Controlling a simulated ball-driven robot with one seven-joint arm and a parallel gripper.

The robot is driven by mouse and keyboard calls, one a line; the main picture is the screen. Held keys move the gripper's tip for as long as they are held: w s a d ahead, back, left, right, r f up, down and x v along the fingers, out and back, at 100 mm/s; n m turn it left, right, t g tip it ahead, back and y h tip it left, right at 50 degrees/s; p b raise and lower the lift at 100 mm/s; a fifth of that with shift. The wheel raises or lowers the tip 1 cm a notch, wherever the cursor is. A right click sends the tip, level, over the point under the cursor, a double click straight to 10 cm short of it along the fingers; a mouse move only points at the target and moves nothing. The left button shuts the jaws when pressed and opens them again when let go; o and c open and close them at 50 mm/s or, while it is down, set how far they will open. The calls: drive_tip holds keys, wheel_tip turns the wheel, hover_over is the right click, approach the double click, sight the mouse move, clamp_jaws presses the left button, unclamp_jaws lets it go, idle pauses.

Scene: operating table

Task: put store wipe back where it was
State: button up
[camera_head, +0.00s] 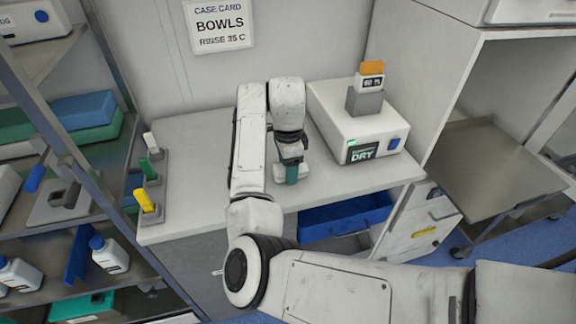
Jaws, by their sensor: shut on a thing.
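My gripper (291,166) is over the light grey worktop, right of the middle of its front part. It is shut on a small dark green thing (292,176), which may be the store wipe; the jaws hide part of it. The green thing is upright and low over the worktop. I cannot tell whether it touches the surface. On the worktop's left edge is a row of grey holders with a white piece (149,140), a green piece (148,168) and a yellow piece (145,200). No label naming the store wipe is readable.
A white box marked DRY (350,125) with a grey block and an orange-topped piece (371,68) stands at the back right. An open blue drawer (345,217) is below the worktop's front. A shelf rack (60,225) stands left. The worktop (200,150) between holders and arm is clear.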

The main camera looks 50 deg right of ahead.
drive_tip(key=o, duration=1.1)
drive_tip(key=shift+r, duration=0.1)
wheel_tip(320, 180, up, 12)
drive_tip(key=shift+r+p, duration=0.1)
drive_tip(key=shift+p, duration=0.3)
